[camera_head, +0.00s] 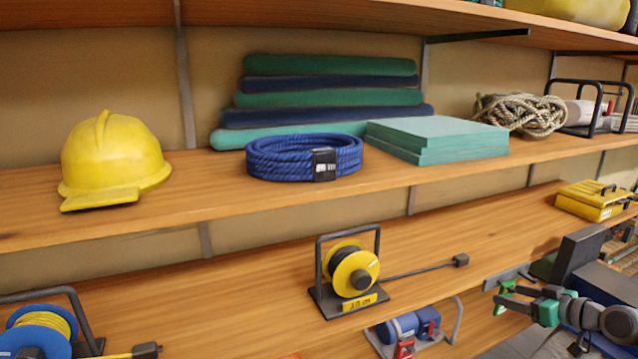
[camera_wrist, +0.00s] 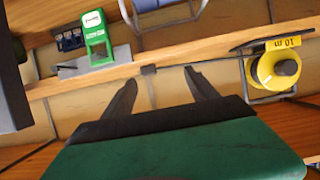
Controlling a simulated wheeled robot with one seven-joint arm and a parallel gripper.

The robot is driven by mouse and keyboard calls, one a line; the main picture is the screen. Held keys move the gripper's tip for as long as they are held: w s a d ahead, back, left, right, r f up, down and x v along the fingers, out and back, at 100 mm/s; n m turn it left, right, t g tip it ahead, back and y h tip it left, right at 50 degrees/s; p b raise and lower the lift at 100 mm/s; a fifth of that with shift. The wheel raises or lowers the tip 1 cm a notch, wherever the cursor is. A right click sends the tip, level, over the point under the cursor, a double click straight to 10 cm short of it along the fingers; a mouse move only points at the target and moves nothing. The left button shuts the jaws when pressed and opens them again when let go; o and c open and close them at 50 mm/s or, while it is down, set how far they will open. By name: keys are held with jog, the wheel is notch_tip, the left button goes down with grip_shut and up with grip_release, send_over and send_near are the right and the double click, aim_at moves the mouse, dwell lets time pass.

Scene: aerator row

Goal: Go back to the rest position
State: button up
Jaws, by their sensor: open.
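My gripper (camera_wrist: 160,78) shows in the wrist view as two dark fingers spread apart, with nothing between them. In the head view my gripper (camera_head: 504,298) is at the lower right, in front of the shelves, with my arm reaching in from the right edge. A yellow cable reel on a black stand (camera_head: 351,271) stands on the middle shelf to its left. This reel also shows, upside down, at the right of the wrist view (camera_wrist: 277,68), apart from the fingers.
The upper shelf holds a yellow helmet (camera_head: 112,160), a blue rope coil (camera_head: 304,157), teal slabs (camera_head: 437,138) and a beige rope (camera_head: 520,113). A blue reel (camera_head: 37,333) is at lower left. A yellow case (camera_head: 595,201) is near my arm. A green labelled device (camera_wrist: 97,39) shows in the wrist view.

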jog(key=a+r+g+h+p, duration=0.1)
jog(key=a+r+g+p, duration=0.2)
jog(key=a, duration=0.5)
jog(key=a+r+m+p, duration=0.1)
jog(key=a+r+p, duration=0.2)
jog(key=a+r, duration=0.35)
jog(key=a+r+g+h+p, duration=0.1)
jog(key=a+r+g+p, duration=0.2)
jog(key=a, duration=0.7)
jog(key=s+a+r+m+g+h+p, duration=0.1)
jog(key=s+a+r+p, duration=0.1)
jog(key=s+a+p, duration=0.5)
jog(key=s+a+r+m+g+h+p, duration=0.15)
jog(key=s+a, duration=0.35)
jog(key=s, duration=0.5)
jog(key=s+a+f+g, duration=0.1)
jog(key=s, duration=0.8)
jog(key=shift+f, duration=0.4)
